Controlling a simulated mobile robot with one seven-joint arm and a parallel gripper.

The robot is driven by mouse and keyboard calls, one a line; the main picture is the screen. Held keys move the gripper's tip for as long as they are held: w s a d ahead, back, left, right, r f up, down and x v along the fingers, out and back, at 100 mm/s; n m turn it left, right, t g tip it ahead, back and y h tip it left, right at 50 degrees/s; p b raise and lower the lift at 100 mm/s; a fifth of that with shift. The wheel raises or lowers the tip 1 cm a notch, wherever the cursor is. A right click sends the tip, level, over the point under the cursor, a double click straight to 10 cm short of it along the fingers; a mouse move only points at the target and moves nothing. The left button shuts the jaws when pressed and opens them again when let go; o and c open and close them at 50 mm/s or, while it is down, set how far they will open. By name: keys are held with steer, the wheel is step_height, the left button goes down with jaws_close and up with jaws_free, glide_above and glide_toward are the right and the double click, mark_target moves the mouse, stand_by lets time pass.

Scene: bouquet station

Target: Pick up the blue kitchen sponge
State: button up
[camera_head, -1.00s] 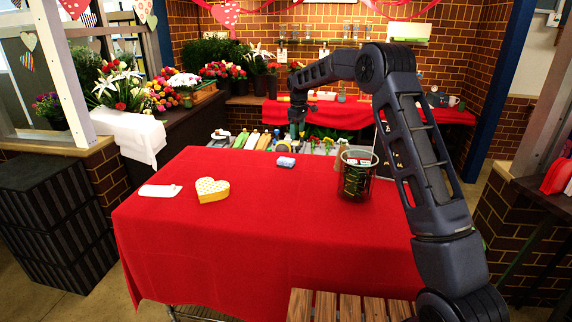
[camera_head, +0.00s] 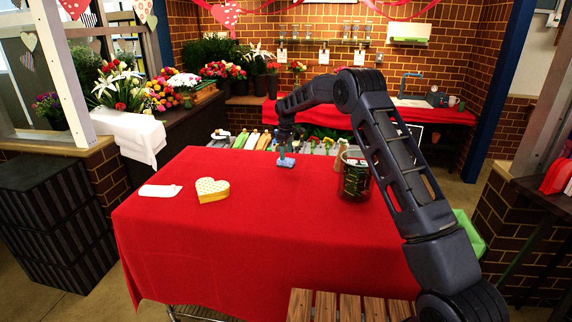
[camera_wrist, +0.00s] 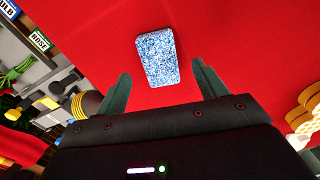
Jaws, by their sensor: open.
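The blue kitchen sponge (camera_head: 285,162) lies on the red-covered table (camera_head: 270,230) near its far edge. In the wrist view the sponge (camera_wrist: 157,57) is a speckled blue and white block lying flat on the red cloth. My gripper (camera_head: 284,150) hangs over the sponge in the head view. In the wrist view my gripper's two fingers (camera_wrist: 162,82) are open and spread wider than the sponge, which shows between and beyond their tips. Nothing is between the fingers' bases. In the head view my gripper hides part of the sponge.
A dark glass container (camera_head: 356,180) stands to the right, close to my arm. The front and middle of the cloth are clear. Trays of tools stand behind the table.

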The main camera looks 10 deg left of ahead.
mark_target(286, 162)
steer(key=shift+f, duration=2.4)
steer(key=c, duration=1.1)
